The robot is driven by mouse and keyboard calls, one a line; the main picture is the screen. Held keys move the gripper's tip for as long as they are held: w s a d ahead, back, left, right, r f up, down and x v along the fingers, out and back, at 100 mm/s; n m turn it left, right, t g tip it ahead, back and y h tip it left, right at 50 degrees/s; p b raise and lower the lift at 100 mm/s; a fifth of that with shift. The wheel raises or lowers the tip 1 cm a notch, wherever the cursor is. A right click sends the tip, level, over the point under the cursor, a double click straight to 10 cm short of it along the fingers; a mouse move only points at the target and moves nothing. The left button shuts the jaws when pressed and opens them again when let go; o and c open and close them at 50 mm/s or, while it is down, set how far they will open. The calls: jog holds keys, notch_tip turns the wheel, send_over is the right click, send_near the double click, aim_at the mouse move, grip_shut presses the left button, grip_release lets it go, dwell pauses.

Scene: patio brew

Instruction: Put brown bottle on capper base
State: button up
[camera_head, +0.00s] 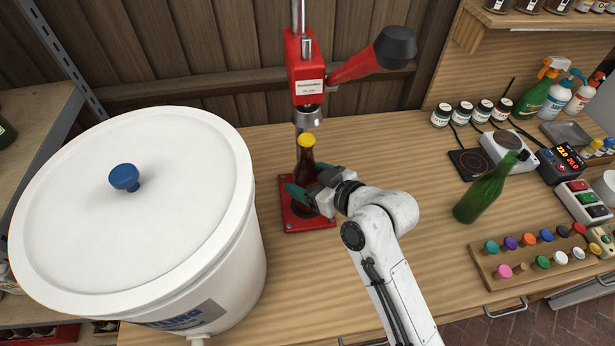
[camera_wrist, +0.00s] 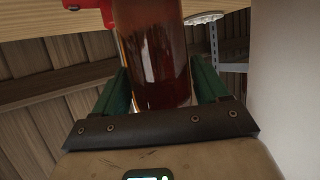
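The brown bottle (camera_head: 305,166) stands upright with a yellow cap (camera_head: 307,140), under the head of the red capper (camera_head: 306,80). The capper base (camera_head: 318,224) is a red plate on the table, directly below the bottle in the head view. My gripper (camera_head: 306,190) has its green fingers on both sides of the bottle's lower body and appears shut on it. The wrist view shows the brown glass (camera_wrist: 160,65) between both fingers. The bottle's bottom is hidden by my gripper, so I cannot tell whether it touches the base.
A large white bucket (camera_head: 222,240) with a blue-knobbed lid stands close at the left. A green bottle (camera_head: 483,190), a wooden rack of coloured stoppers (camera_head: 500,270) and small devices are at the right. The wooden tabletop (camera_head: 400,145) between is clear.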

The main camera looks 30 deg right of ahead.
jog(key=o, duration=0.3)
jog(key=shift+r, duration=0.25)
jog(key=b+v, duration=0.1)
jog(key=v, duration=1.1)
jog(key=shift+f+b, duration=0.1)
jog(key=shift+b, duration=0.2)
